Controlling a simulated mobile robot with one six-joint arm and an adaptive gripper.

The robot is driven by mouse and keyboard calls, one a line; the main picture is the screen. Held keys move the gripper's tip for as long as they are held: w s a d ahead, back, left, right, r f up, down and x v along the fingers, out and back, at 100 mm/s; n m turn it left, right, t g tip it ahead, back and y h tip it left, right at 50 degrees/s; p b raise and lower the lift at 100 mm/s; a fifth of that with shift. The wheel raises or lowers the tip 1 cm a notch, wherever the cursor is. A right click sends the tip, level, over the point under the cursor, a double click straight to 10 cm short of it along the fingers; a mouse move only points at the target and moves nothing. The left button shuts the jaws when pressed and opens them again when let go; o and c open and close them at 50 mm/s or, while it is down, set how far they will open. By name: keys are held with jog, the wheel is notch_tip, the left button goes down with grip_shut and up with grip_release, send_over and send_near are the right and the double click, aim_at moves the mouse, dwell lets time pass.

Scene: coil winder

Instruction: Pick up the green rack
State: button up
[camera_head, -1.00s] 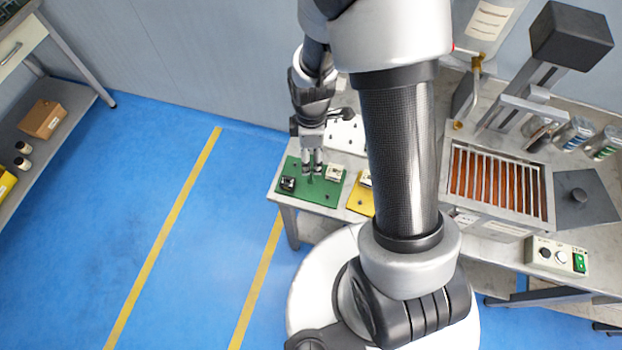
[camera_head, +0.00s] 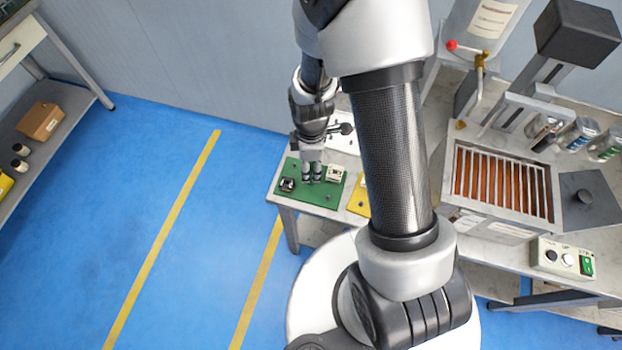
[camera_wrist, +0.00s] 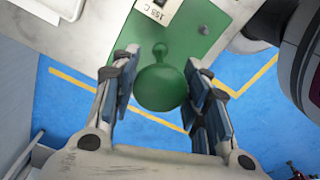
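The green rack (camera_head: 322,196) is a flat green plate at the left end of the table, with a black part on its left and a cream block on its right. In the wrist view the rack (camera_wrist: 204,34) carries a rounded green handle (camera_wrist: 161,86). My gripper (camera_head: 312,179) is over the middle of the rack, pointing down. In the wrist view my gripper (camera_wrist: 160,98) is open, with one finger on each side of the handle. Narrow gaps show beside the handle, and I see no clear contact. The fingers hide part of the rack in the head view.
A yellow rack (camera_head: 359,199) stands just right of the green one, partly behind my arm. A white perforated tray (camera_head: 345,136) lies behind it. A heater with orange bars (camera_head: 503,183) and a control box (camera_head: 563,258) are further right. Blue floor lies left of the table.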

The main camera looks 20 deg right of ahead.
grip_shut()
dwell(0.6)
